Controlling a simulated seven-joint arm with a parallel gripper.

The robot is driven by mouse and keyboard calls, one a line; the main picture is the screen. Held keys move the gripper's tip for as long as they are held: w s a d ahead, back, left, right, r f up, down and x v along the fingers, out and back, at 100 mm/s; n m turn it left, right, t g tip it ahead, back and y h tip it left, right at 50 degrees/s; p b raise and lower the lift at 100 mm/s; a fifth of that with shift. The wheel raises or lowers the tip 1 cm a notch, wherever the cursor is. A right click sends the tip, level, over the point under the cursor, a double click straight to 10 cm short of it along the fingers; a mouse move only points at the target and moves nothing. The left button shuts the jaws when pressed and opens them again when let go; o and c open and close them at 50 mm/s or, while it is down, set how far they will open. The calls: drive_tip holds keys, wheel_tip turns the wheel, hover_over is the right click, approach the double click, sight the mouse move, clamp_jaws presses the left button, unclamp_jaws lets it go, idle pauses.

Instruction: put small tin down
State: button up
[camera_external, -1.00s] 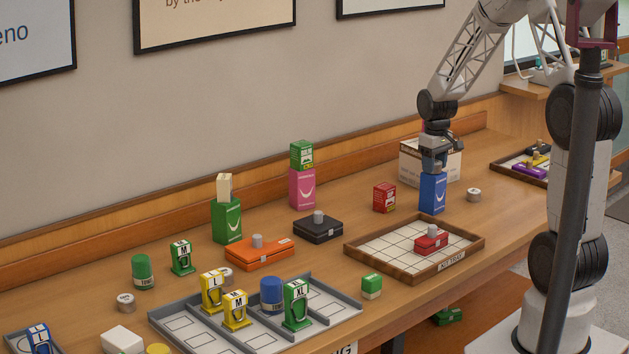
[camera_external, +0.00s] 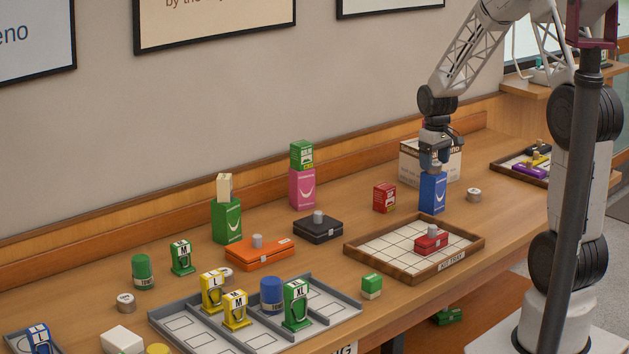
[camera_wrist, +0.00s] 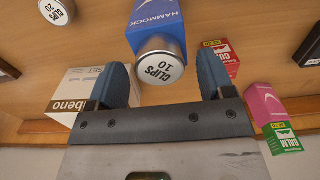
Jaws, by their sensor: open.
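The small tin (camera_external: 434,170), a silver cylinder with a white lid, sits on top of the blue hammock box (camera_external: 433,195). In the wrist view the tin (camera_wrist: 160,66) reads "CLIPS 10" and stands upright on the end of the blue box (camera_wrist: 155,18). My gripper (camera_external: 433,162) is just above the tin. In the wrist view its blue fingers (camera_wrist: 164,82) are apart, one on each side of the tin, with visible gaps between them and it.
A white carton (camera_external: 412,165) stands close behind the blue box, and a red box (camera_external: 384,198) stands to its left. Another clips tin (camera_external: 474,195) is to the right. The kit tray (camera_external: 365,256) with a red case lies in front.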

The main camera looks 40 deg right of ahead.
sight(434, 164)
wheel_tip(434, 164, up, 11)
idle(0.5)
drive_tip(key=shift+f, duration=0.1)
idle(0.4)
drive_tip(key=s+a+r+t, duration=0.1)
drive_tip(key=s+a+r, duration=0.7)
drive_tip(key=s+a, duration=0.9)
drive_tip(key=s, duration=0.5)
drive_tip(key=s+a+t, duration=0.1)
drive_tip(key=s+a, duration=0.3)
drive_tip(key=s, duration=0.4)
drive_tip(key=shift+s+a+r+t, duration=0.25)
drive_tip(key=shift+a+r+t, duration=0.05)
drive_tip(key=shift+r, duration=0.1)
